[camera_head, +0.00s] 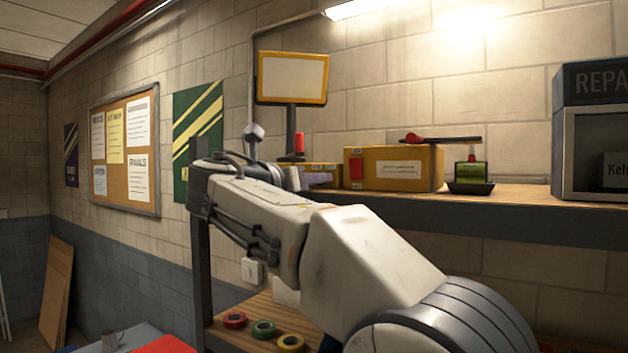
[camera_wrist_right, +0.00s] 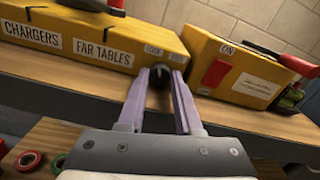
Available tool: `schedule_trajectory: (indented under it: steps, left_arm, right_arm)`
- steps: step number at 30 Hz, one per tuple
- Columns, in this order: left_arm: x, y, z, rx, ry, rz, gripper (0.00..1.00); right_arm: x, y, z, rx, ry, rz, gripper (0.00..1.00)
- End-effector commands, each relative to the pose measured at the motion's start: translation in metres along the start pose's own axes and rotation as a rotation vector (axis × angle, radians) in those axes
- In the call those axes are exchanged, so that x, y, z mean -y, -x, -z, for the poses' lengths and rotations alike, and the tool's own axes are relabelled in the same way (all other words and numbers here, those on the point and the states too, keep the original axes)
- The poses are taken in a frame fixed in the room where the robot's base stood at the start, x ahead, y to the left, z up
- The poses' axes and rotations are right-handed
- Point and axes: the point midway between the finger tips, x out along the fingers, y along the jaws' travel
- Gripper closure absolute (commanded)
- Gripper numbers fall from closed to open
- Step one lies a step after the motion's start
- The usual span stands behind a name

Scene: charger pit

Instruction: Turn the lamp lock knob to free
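The black lock knob (camera_wrist_right: 159,76) sits on the front of a yellow control box (camera_wrist_right: 60,65) in the right wrist view, just below two small labels that seem to read LOCK and FREE. My right gripper (camera_wrist_right: 161,74) reaches toward the box front, its two grey-purple fingers apart, one on each side of the knob. I cannot tell whether either finger touches it. The knob's exact turn angle is too small to read. In the head view my right arm hides most of this box and the knob. My left gripper is not in view.
A second yellow box (camera_head: 394,168) with a red switch stands right of the control box on the shelf (camera_head: 520,203). Coloured rings (camera_head: 263,329) lie on the lower wooden surface.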

Motion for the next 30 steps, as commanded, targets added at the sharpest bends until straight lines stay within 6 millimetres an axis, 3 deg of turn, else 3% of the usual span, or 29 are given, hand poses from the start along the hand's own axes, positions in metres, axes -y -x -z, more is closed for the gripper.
schedule_trajectory:
  steps: [2, 8, 18, 28, 29, 30]
  left_arm:
    - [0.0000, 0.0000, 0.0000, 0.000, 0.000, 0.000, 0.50]
    - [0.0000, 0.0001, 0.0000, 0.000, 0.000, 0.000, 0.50]
    - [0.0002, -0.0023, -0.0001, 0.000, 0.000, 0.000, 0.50]
    - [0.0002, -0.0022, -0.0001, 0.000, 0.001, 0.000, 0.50]
    - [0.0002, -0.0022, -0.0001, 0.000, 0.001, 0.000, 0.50]
    - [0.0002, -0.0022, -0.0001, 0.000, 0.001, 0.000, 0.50]
  right_arm:
    - [-0.0001, 0.0002, -0.0001, 0.000, 0.000, -0.001, 1.00]
    - [-0.0001, 0.0003, -0.0003, 0.000, -0.040, -0.001, 1.00]
    - [-0.0004, 0.0005, -0.0002, 0.000, -0.346, -0.001, 1.00]
    - [-0.0003, 0.0005, -0.0007, 0.000, -0.374, -0.001, 1.00]
    - [-0.0003, 0.0005, -0.0007, 0.000, -0.374, -0.001, 0.62]
    - [-0.0003, 0.0005, -0.0007, 0.001, -0.374, -0.001, 0.53]
